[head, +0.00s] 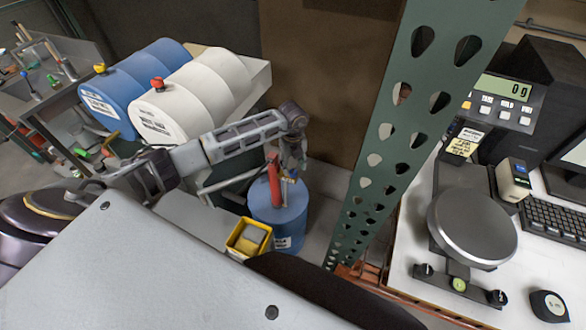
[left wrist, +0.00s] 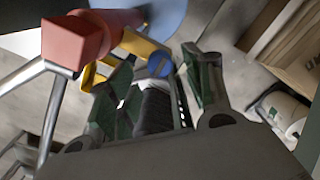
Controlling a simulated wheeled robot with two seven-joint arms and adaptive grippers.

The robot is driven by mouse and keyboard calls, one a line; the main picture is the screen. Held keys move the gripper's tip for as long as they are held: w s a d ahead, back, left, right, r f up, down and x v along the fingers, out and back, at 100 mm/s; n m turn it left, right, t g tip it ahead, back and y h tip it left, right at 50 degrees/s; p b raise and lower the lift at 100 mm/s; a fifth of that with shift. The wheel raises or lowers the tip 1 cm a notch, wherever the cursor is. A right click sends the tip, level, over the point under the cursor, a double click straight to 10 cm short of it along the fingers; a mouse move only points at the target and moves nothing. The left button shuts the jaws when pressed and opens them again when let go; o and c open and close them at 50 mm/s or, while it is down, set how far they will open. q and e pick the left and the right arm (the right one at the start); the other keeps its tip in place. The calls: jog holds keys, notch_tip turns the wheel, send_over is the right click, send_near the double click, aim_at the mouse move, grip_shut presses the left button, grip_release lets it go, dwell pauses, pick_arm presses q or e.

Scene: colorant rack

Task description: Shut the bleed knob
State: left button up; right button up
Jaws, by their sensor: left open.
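A red upright pump-like body (head: 273,180) stands on a blue drum (head: 262,213) in the head view. In the left wrist view its red end (left wrist: 75,42) is at upper left, with a yellow bracket (left wrist: 143,44) beside it. A small round blue knob (left wrist: 159,65) sits by the bracket; it looks like the bleed knob, but no label is readable. My left gripper (head: 292,168) is just above the drum, beside the red body. In the left wrist view its open fingers (left wrist: 160,78) lie either side of the knob's line; contact cannot be told. My right gripper is out of view.
A yellow bin (head: 234,241) stands left of the drum. A green perforated post (head: 405,110) rises to its right. Behind my arm lie a blue barrel (head: 118,92) and a white barrel (head: 190,97). A scale (head: 472,228) stands on the white bench at right.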

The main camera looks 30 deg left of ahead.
aim_at(293, 171)
pick_arm(q)
jog(key=shift+f, duration=1.65)
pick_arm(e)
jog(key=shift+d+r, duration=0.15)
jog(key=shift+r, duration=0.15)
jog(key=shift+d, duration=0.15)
pick_arm(q)
jog(key=c, duration=1.1)
jog(key=shift+o, duration=0.2)
